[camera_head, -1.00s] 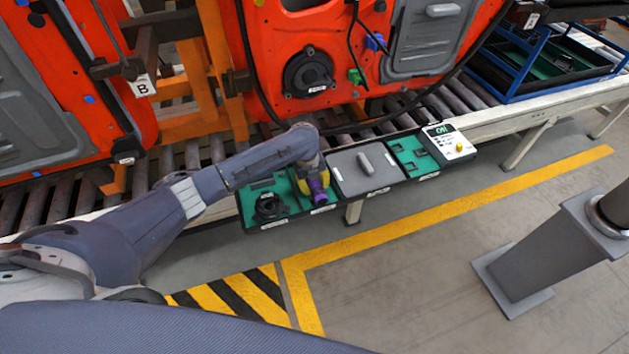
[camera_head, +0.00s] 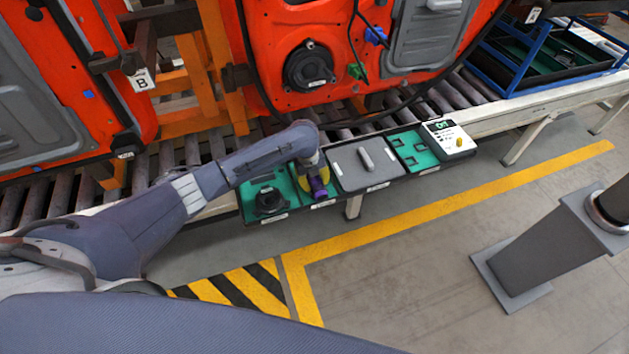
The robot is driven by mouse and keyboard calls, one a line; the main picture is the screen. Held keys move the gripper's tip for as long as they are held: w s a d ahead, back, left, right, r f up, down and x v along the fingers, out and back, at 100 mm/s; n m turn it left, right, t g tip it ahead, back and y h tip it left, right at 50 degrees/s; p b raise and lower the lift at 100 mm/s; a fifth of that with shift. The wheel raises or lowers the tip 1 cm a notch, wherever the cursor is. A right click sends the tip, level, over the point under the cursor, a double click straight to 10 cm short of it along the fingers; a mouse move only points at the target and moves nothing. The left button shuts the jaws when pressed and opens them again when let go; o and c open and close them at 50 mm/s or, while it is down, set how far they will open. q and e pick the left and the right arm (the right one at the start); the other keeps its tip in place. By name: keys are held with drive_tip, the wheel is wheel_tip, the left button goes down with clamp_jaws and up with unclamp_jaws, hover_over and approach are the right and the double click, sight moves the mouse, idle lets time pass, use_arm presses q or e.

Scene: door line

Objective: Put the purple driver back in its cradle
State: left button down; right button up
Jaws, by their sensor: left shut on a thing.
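The purple driver (camera_head: 318,186) is at the end of my left arm, over the green-lined tray section just left of the grey lid. My left gripper (camera_head: 310,177) is shut on it; the wrist hides most of the fingers. The driver's purple part points down toward the tray's front edge. The cradle under it is mostly hidden, so I cannot tell whether the driver touches it. My right gripper is not in view.
The tray row holds a black round part (camera_head: 269,201) at left, a grey lid with a handle (camera_head: 366,163), a green insert (camera_head: 414,150) and a white display box (camera_head: 449,138). Orange door panels (camera_head: 330,50) hang behind. A grey post (camera_head: 545,245) stands right.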

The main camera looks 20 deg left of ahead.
use_arm(q)
drive_tip(key=shift+f, duration=0.3)
idle(0.5)
drive_tip(key=c, duration=0.8)
unclamp_jaws()
drive_tip(key=shift+c, duration=0.2)
drive_tip(key=shift+s, duration=0.1)
drive_tip(key=shift+f, duration=0.1)
drive_tip(key=shift+a, duration=0.1)
